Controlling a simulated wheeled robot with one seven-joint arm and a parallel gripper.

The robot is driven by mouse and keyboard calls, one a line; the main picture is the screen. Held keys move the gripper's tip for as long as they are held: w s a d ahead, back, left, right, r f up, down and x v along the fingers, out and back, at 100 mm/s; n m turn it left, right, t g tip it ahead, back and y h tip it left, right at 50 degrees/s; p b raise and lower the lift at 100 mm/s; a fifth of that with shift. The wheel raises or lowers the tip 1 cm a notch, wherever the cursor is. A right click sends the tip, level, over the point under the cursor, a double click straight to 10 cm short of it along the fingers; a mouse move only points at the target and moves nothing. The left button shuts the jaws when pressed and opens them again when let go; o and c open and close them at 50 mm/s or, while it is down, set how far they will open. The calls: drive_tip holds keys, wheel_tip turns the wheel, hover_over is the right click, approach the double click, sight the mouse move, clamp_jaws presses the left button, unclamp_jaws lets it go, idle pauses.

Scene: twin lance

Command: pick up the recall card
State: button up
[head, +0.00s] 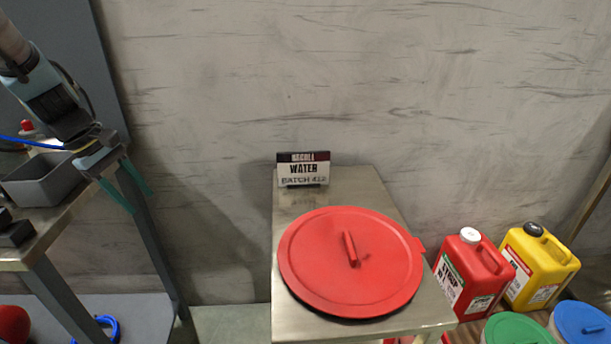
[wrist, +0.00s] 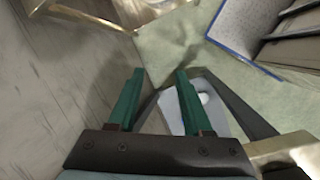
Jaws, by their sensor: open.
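The recall card (head: 303,169) stands upright at the back of a small metal table (head: 286,202), close to the wall. It is white with a dark top band and reads "RECALL WATER BATCH 412". My gripper (head: 132,200) is at the left in the head view, above and beside the left bench, well apart from the card. In the wrist view my gripper (wrist: 157,75) shows two green fingers spread apart with nothing between them. I cannot make out the card in the wrist view.
A large red lid (head: 320,275) covers most of the metal table in front of the card. A red jug (head: 468,275) and a yellow jug (head: 538,265) stand to the right, near green and blue lids. A left bench (head: 60,210) holds a grey bin (head: 45,180).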

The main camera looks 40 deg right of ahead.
drive_tip(key=w+d+f+n+g+h+b, duration=0.1)
drive_tip(key=d+f+n+g+h, duration=0.15)
drive_tip(key=d, duration=0.95)
drive_tip(key=d+f+n+g+h+b, duration=0.1)
drive_tip(key=d+f+n+g+h, duration=0.15)
drive_tip(key=d, duration=1.05)
drive_tip(key=n+g+h, duration=0.1)
drive_tip(key=g+h, duration=0.1)
approach(300, 183)
wheel_tip(300, 183, up, 3)
drive_tip(key=w, duration=0.1)
drive_tip(key=p+x, duration=0.1)
drive_tip(key=x, duration=0.4)
drive_tip(key=shift+s+d, duration=0.1)
drive_tip(key=shift+d, duration=0.2)
drive_tip(key=shift+a+f+p+x, duration=0.15)
drive_tip(key=shift+p+x, duration=0.4)
drive_tip(key=shift+x, duration=0.8)
drive_tip(key=shift+a+f+p+x, duration=0.15)
drive_tip(key=shift+p+x, duration=0.4)
drive_tip(key=shift+x, duration=0.8)
drive_tip(key=shift+s, duration=0.1)
drive_tip(key=shift+c, duration=0.2)
clamp_jaws()
drive_tip(key=shift+d, duration=0.1)
